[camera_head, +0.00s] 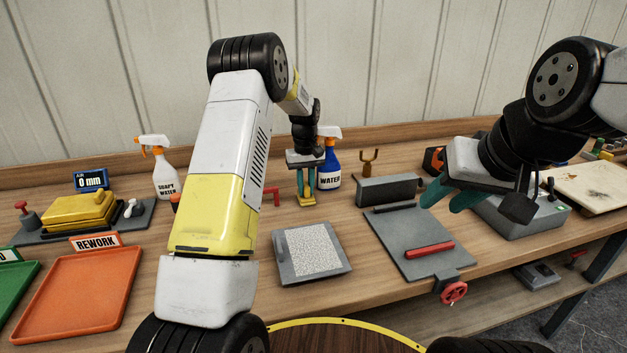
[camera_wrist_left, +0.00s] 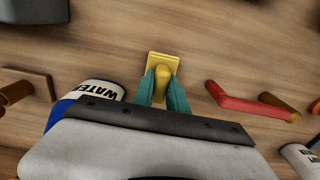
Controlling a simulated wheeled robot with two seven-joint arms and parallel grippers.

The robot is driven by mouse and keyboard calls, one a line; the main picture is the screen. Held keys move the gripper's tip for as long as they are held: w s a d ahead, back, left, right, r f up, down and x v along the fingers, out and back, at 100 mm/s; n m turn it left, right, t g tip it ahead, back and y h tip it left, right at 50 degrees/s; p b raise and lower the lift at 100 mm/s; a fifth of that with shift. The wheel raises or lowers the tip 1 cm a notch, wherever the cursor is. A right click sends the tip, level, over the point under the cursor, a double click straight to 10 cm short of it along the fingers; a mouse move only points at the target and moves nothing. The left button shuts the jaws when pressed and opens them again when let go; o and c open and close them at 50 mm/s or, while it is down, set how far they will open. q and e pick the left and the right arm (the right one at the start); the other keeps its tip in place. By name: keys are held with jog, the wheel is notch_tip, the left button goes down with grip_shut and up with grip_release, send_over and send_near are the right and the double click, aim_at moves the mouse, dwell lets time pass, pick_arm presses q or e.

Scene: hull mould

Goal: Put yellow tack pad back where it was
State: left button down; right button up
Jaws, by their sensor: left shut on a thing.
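The yellow tack pad (camera_head: 307,201) is a small yellow plate with a knob-like grip. It stands out clearly in the left wrist view (camera_wrist_left: 163,60). My left gripper (camera_head: 306,186) points down with its teal fingers shut on the pad's grip, also seen in the left wrist view (camera_wrist_left: 162,88). The pad is at or just above the bench top; any gap beneath it cannot be told. My right gripper (camera_head: 450,197) is empty, its teal fingers apart, over the right side of the bench near a grey box.
The blue water bottle (camera_head: 329,172) stands close beside my left gripper. A red bar tool (camera_wrist_left: 245,106) lies on its other side. A grey plate with a speckled sheet (camera_head: 309,250), a grey fixture (camera_head: 420,240) and an orange rework tray (camera_head: 75,292) occupy the bench.

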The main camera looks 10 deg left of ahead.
pick_arm(q)
jog(key=shift+f, duration=0.1)
jog(key=c, duration=1.3)
grip_release()
